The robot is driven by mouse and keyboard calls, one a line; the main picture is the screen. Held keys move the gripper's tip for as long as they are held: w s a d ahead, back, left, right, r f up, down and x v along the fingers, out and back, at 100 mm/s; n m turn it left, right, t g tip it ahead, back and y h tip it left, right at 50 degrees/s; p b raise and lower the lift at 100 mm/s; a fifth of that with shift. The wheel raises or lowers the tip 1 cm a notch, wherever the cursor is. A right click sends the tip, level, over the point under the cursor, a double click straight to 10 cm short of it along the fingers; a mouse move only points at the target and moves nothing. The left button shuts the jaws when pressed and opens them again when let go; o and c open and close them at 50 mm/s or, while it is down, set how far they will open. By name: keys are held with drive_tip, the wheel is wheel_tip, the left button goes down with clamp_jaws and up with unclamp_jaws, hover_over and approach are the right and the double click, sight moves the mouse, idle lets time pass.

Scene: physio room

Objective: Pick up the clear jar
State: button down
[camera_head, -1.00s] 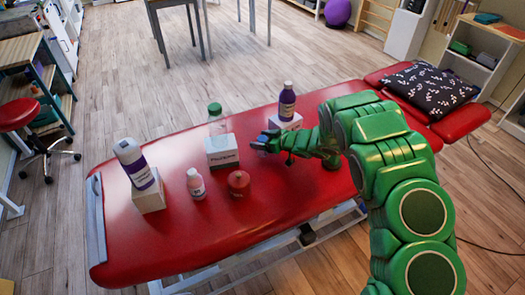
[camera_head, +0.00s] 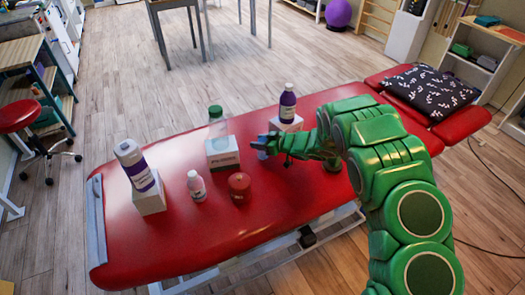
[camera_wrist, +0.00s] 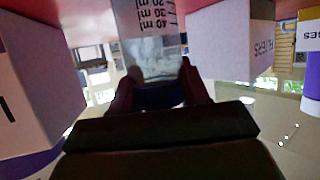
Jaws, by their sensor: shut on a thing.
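The clear jar (camera_wrist: 150,45) shows in the wrist view, with dark millilitre marks on its see-through wall. My gripper (camera_wrist: 157,93) is shut on it, one dark finger on each side. In the head view my gripper (camera_head: 268,144) is low over the red treatment table (camera_head: 150,235), and only a small pale bit of the jar (camera_head: 262,154) shows at the fingertips. I cannot tell whether the jar still touches the table.
Left of my gripper, a green-capped bottle (camera_head: 217,124) stands on a white box (camera_head: 222,154). A purple bottle (camera_head: 287,103) stands on another box behind. The table's front is clear.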

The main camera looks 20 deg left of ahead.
drive_tip(key=shift+r, duration=0.15)
drive_tip(key=shift+r, duration=0.65)
drive_tip(key=s+d+r, duration=0.7)
drive_tip(key=s+r, duration=0.4)
drive_tip(key=s, duration=0.1)
drive_tip(key=shift+r, duration=0.25)
